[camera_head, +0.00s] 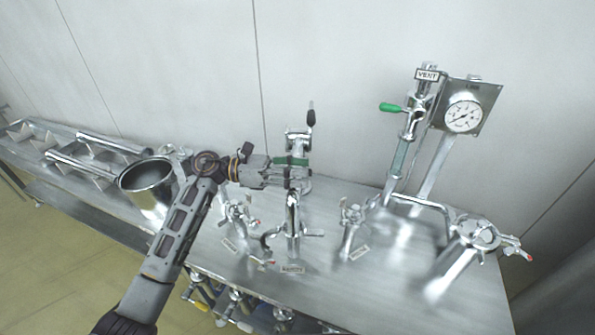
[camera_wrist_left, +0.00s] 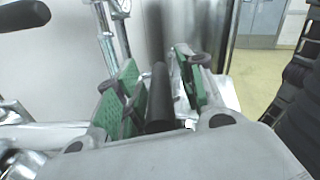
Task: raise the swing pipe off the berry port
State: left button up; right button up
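My left gripper (camera_head: 300,172) reaches in from the left at the upright chrome pipework in the middle of the bench. Its green-padded fingers (camera_wrist_left: 160,85) stand apart, with a black bar (camera_wrist_left: 160,100) between them; I cannot tell whether they touch it. A chrome pipe (camera_head: 293,215), seemingly the swing pipe, runs down below the fingertips towards a small label (camera_head: 292,269) too blurred to read surely. Its lower end and port are hard to separate. A black-handled fitting (camera_head: 310,117) rises behind the gripper. My right gripper is out of view.
Clamped ports stand left (camera_head: 237,213) and right (camera_head: 352,213) of the middle pipe. Farther right are a VENT pipe with a green lever (camera_head: 390,107), a gauge (camera_head: 464,116) and a clamp (camera_head: 478,233). A steel pot (camera_head: 147,178) stands behind my arm.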

pick_arm(q)
jog(key=shift+c, duration=0.5)
jog(key=c, duration=0.7)
grip_shut()
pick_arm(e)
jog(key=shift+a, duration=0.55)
pick_arm(q)
jog(key=w+r+n+p, duration=0.2)
jog(key=w+r+n, duration=0.2)
jog(key=r, duration=0.4)
jog(key=shift+d+r+p, duration=0.15)
jog(key=shift+r+p, duration=0.2)
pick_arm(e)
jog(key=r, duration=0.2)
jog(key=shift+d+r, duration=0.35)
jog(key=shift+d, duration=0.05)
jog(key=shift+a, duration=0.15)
